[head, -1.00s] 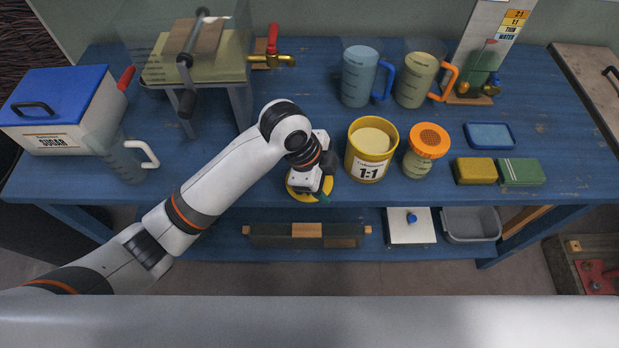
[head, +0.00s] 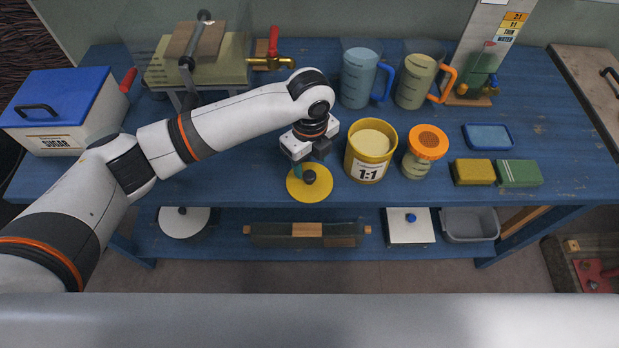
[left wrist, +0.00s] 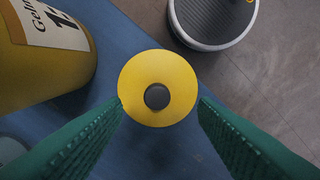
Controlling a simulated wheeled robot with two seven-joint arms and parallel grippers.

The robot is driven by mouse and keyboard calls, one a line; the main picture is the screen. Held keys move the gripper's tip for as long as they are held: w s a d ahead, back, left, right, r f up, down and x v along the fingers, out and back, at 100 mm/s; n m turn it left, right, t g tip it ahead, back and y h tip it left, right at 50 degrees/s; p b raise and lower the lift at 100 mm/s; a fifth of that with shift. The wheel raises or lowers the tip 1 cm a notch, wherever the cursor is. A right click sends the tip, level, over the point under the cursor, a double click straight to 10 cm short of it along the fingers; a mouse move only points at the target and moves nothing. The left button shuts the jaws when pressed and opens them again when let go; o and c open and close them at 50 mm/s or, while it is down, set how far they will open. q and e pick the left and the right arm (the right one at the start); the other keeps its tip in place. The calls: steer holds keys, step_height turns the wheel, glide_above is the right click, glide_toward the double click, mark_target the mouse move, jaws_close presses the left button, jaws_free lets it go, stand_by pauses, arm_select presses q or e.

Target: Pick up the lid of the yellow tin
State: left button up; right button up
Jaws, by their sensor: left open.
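The yellow tin's lid (head: 301,190) is a flat yellow disc with a dark round knob. It lies on the blue table near its front edge, left of the tin. In the left wrist view the lid (left wrist: 138,88) sits between the green finger pads. The open yellow tin (head: 381,141), labelled 1:1, holds pale contents; part of it shows in the left wrist view (left wrist: 45,50). My left gripper (head: 308,165) is open and empty, just behind and above the knob; I cannot tell the exact gap. My right gripper is not in view.
Jugs (head: 357,78) stand behind. The sugar box (head: 78,118) is at the left. The table's front left is clear.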

mark_target(310, 175)
arm_select(q)
steer(key=shift+w+f+p, duration=0.15)
steer(key=shift+f+p, duration=0.45)
steer(key=shift+f, duration=2.1)
steer(key=c, duration=1.1)
